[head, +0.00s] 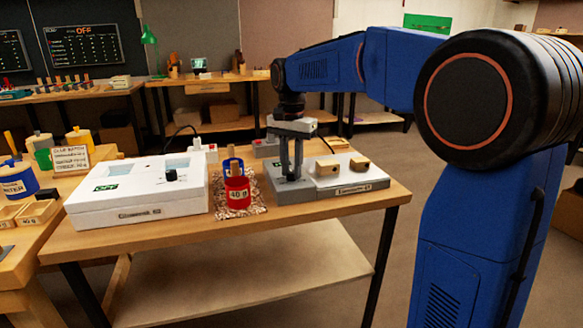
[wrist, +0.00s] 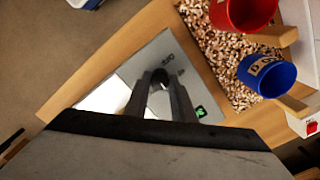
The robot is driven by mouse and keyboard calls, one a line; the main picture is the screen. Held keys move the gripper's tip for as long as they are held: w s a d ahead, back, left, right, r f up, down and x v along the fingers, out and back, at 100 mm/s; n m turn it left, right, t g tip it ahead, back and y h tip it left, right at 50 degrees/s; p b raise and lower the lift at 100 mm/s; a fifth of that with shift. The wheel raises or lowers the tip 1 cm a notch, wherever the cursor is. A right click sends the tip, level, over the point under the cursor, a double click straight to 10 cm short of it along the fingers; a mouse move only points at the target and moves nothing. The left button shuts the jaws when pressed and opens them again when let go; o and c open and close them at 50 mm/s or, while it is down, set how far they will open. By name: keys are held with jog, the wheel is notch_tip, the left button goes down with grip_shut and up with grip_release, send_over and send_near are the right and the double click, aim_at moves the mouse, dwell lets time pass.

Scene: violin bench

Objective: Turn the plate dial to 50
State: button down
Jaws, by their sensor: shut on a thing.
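The grey plate unit (head: 335,190) stands at the right of the bench, with a white top plate carrying two small wooden blocks. My gripper (head: 291,176) points down at its left part. In the wrist view my gripper (wrist: 160,82) is shut on a small dark round dial (wrist: 159,79) on the unit's grey face (wrist: 158,56). The fingers hide much of the dial, and its setting cannot be read. Faint markings lie beside it. A small green display (wrist: 201,112) is near the right finger, too small to read.
A red pot marked 40 g (head: 237,193) and a blue pot (head: 232,165) stand on a speckled mat left of the plate unit; both are close by in the wrist view. A white box (head: 140,190) with a black knob and a display reading OFF stands further left.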

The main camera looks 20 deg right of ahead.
aim_at(292, 172)
jog(key=c, duration=1.5)
grip_release()
notch_tip(292, 172, up, 17)
jog(key=shift+r, duration=0.2)
jog(key=shift+s, duration=0.1)
jog(key=s+d+f+n+t, duration=0.1)
jog(key=s+d+f+n, duration=0.15)
jog(key=s+f, duration=0.5)
jog(key=s+d+f+n+t, duration=0.2)
jog(key=s+d+f, duration=0.15)
jog(key=s, duration=0.75)
jog(key=s+f+n, duration=0.1)
jog(key=s+f, duration=0.4)
jog(key=f, duration=0.1)
jog(key=s+d+f+n+t, duration=0.1)
jog(key=s+f+n, duration=0.1)
jog(key=s+f, duration=0.3)
jog(key=s+f+n, duration=0.1)
jog(key=s+f, duration=0.4)
jog(key=f, duration=0.2)
jog(key=shift+d+f+n+t, duration=0.2)
jog(key=shift+f+n+t, duration=0.1)
jog(key=shift+t, duration=0.1)
